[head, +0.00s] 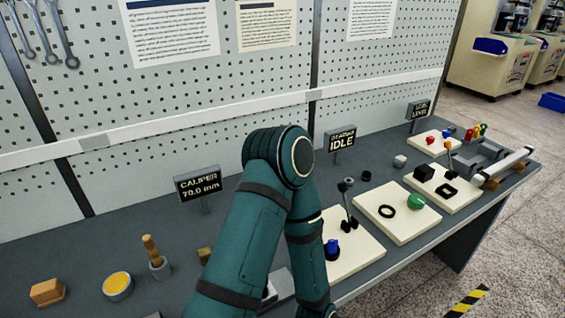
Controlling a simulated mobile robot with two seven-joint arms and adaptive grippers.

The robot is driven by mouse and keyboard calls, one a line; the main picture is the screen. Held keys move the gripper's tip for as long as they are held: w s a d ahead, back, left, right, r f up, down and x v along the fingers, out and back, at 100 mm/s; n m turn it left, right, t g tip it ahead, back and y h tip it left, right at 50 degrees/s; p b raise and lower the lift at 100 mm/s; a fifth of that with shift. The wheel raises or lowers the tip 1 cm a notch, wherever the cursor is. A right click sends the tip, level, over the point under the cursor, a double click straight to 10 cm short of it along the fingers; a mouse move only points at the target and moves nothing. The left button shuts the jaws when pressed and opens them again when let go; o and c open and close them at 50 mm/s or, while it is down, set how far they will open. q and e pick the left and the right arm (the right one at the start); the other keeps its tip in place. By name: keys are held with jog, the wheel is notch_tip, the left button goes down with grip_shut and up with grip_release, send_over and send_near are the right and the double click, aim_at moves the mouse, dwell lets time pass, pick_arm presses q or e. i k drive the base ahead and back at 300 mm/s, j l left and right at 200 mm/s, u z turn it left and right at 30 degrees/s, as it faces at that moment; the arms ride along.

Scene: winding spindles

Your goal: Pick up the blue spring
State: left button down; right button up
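A small blue piece (332,246) stands on a dark base on the nearest cream board, just right of my teal arm. It is too small for me to tell whether it is a spring. Another tiny blue spot (451,131) shows at the far end of the bench, near small red, yellow and green pieces. One teal arm of mine rises from the bottom, bends at mid-picture and goes back down out of the frame. Neither of my grippers is in view. My arm hides part of the bench and the nearest board's left side.
The grey bench (95,250) runs along a pegboard wall. A caliper sign (198,184), an orange block (47,292), a yellow-topped tin (118,286) and a brush-like tool (155,258) stand left. Cream boards (372,203) with black levers, a black ring and a green piece (416,201) lie right.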

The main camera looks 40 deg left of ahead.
aim_at(334, 246)
jog(key=k+l+u, duration=0.2)
jog(key=u, duration=0.2)
jog(key=k+u, duration=0.4)
jog(key=k+l+u, duration=0.1)
jog(key=u, duration=0.35)
jog(key=i, duration=0.3)
